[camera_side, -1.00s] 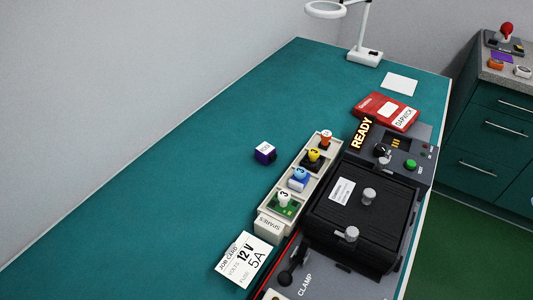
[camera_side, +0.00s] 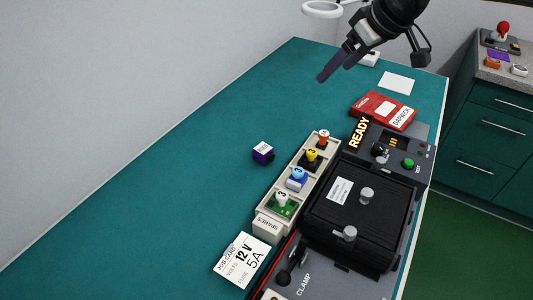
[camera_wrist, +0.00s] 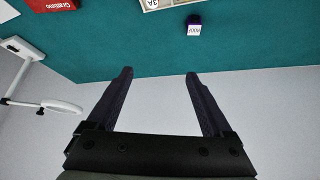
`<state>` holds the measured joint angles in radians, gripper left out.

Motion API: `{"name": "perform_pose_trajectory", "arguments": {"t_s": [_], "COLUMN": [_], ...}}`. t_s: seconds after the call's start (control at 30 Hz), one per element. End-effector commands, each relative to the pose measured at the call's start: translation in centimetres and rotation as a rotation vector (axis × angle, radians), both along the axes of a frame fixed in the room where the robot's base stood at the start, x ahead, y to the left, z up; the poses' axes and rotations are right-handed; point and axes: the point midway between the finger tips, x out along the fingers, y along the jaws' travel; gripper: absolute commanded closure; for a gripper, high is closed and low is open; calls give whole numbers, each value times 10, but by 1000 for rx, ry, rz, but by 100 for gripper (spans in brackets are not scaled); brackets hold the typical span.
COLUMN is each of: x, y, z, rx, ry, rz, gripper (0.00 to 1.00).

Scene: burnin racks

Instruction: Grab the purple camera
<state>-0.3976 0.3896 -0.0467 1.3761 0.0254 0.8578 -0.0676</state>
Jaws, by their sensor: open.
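A small purple block with a white label on top, which I take to be the purple camera (camera_side: 262,153), sits on the teal bench left of the spares tray. It also shows near the top of the wrist view (camera_wrist: 194,28), right of centre. My gripper (camera_side: 334,70) is open and empty, high above the far part of the bench. In the wrist view its two dark fingers (camera_wrist: 160,73) are spread with nothing between them. The purple block is apart from the fingers, well beyond them.
The spares tray (camera_side: 265,224) holds several coloured, knobbed pieces. Right of it stand a black lidded unit (camera_side: 335,222) and a control panel with a READY sign (camera_side: 359,132). A red box (camera_side: 383,110), white card (camera_side: 397,83) and lamp (camera_side: 322,9) are farther back. The bench's left side is clear.

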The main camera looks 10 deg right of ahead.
Motion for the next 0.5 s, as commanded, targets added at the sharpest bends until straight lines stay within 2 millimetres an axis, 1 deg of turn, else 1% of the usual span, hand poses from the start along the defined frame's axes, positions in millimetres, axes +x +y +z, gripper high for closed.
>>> {"name": "perform_pose_trajectory", "arguments": {"t_s": [0.03, 0.1, 0.2, 0.3, 0.33, 0.4, 0.5], "x": [9, 16, 18, 12, 11, 7, 7], "y": [22, 47, 74, 91, 94, 100, 106], "z": [-22, -48, -84, -114, -120, -131, -139], "rx": [-10, -22, -42, -63, -69, -76, -78], "ry": [23, 50, 90, 131, 140, 155, 156], "rz": [29, 61, 99, 127, 133, 144, 152], "gripper": [15, 15, 15, 15, 15, 15, 15]}}
